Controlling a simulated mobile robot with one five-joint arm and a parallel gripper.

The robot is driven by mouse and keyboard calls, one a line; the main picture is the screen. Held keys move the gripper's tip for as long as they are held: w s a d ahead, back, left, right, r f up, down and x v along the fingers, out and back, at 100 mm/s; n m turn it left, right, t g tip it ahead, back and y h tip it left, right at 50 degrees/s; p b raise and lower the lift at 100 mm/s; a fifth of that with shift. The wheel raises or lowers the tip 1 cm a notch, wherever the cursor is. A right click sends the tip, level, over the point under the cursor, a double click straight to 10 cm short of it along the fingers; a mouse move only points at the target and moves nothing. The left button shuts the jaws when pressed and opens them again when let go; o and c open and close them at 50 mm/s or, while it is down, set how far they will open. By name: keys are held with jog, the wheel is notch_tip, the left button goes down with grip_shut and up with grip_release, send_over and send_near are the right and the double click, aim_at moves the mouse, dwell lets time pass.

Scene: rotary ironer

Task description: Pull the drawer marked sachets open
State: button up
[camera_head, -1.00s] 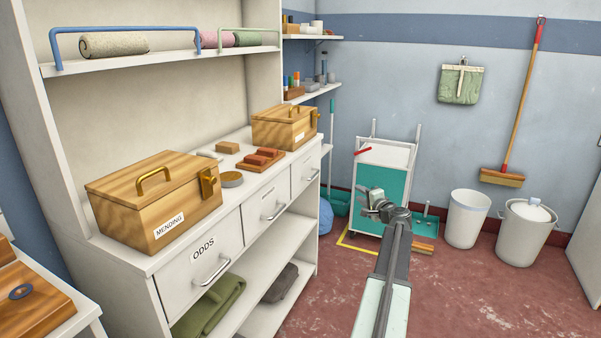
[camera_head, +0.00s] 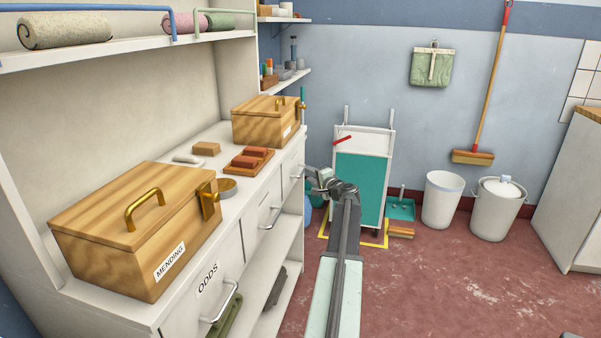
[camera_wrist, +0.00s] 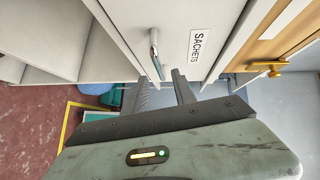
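The drawer marked SACHETS (camera_wrist: 198,68) fills the upper middle of the wrist view, with its label (camera_wrist: 200,46) right of a silver bar handle (camera_wrist: 154,50). The drawer looks shut. In the head view it is the far drawer (camera_head: 287,182) of the white cabinet, its label not readable. My gripper (camera_wrist: 160,80) is open, its two dark fingers apart and pointing at the drawer front. The handle's near end appears between the fingertips; whether the fingers surround it or stop short I cannot tell. In the head view my gripper (camera_head: 312,174) is beside this drawer's handle.
The ODDS drawer (camera_head: 206,297) and a middle drawer (camera_head: 262,218) are nearer on the same cabinet. A MENDING box (camera_head: 125,235) and a smaller wooden box (camera_head: 262,122) stand on top. A teal-fronted trolley (camera_head: 362,185) stands behind my gripper. Red floor (camera_head: 440,280) is clear to the right.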

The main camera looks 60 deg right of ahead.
aim_at(303, 170)
jog(key=x, duration=0.6)
jog(key=shift+w+d+b, duration=0.1)
jog(key=shift+w+b, duration=0.05)
jog(key=shift+b, duration=0.2)
grip_shut()
dwell(0.8)
jog(key=shift+a, duration=0.35)
jog(key=shift+d, duration=0.1)
